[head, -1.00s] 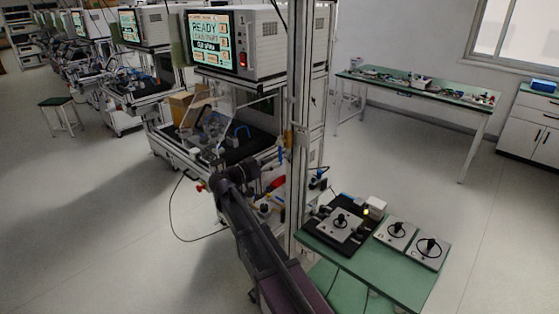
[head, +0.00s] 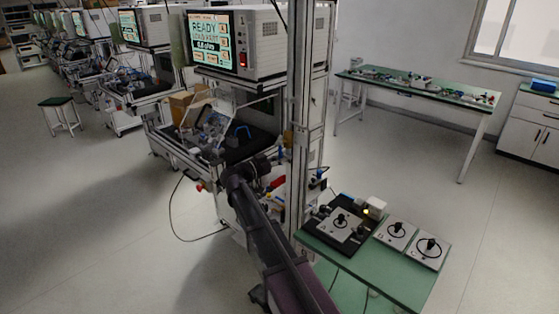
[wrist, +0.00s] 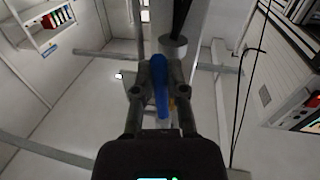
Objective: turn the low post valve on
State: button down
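In the wrist view a blue valve lever (wrist: 160,86) stands upright in the picture, between the two dark fingers of my gripper (wrist: 158,93). The fingers are close on both sides of it. I cannot make out a clear gap, nor whether they press on it. A grey round fitting (wrist: 173,47) with a dark pipe shows just beyond the lever. The valve body is mostly hidden behind the fingers. In the head view my arm reaches down toward the grey post (head: 300,150), and my gripper cannot be made out there.
A green side table (head: 375,272) carrying boxes with dark knobs stands right of the post. A test station with a lit READY screen (head: 211,38) is behind the arm. A long green bench (head: 420,92) stands farther back.

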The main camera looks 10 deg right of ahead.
jog(key=shift+w+a+m, duration=0.1)
jog(key=shift+w+m, duration=0.05)
jog(key=shift+m, duration=0.25)
jog(key=c, duration=0.7)
grip_release()
jog(key=shift+a, duration=0.1)
jog(key=shift+v, duration=5.95)
jog(key=shift+r, duration=0.1)
